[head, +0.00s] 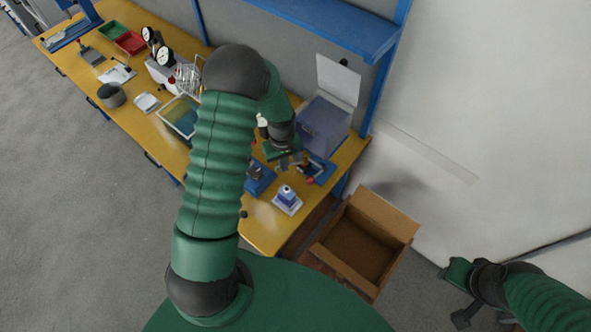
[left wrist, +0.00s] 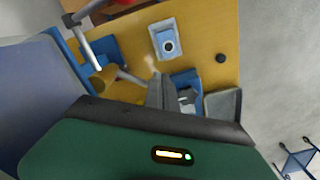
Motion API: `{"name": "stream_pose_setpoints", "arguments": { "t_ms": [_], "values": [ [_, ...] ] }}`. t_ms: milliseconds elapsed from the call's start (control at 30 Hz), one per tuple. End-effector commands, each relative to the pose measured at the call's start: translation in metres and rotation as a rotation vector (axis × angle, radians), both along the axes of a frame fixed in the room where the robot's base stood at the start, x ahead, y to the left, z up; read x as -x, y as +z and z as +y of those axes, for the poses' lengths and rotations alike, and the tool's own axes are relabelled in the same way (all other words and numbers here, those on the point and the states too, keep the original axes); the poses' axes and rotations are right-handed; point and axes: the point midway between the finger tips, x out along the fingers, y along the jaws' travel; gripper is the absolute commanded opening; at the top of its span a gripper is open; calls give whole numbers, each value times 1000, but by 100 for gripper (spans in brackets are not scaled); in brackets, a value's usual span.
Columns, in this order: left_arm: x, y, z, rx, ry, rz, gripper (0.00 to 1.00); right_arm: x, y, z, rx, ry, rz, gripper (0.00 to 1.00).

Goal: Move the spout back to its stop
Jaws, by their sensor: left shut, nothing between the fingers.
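The spout looks to be the grey tube (left wrist: 130,77) that runs out from a brass-coloured body (left wrist: 103,78) in the left wrist view. The brass body also shows in the head view (head: 305,161), above a blue base (head: 318,172). My left gripper (head: 291,163) is shut and empty, right beside this tool; its fingers (left wrist: 161,92) show at the tube's end in the left wrist view. I cannot tell whether they touch it. The stop cannot be made out. My right gripper (head: 460,292) hangs over the floor at the lower right, away from the bench; its jaw state is unclear.
A grey-blue box (head: 323,126) with a raised lid stands behind. An open cardboard box (head: 358,247) is beside the bench (head: 262,228).

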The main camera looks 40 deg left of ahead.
Motion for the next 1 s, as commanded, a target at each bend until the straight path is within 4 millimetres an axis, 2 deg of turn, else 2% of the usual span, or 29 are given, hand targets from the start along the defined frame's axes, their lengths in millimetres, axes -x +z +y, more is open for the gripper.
{"name": "stream_pose_setpoints", "arguments": {
  "t_ms": [1000],
  "values": [
    [-10, 0, 15, -1, 0, -1, 0, 0, -1, 0, 0, 0, 0, 36]
  ]
}}
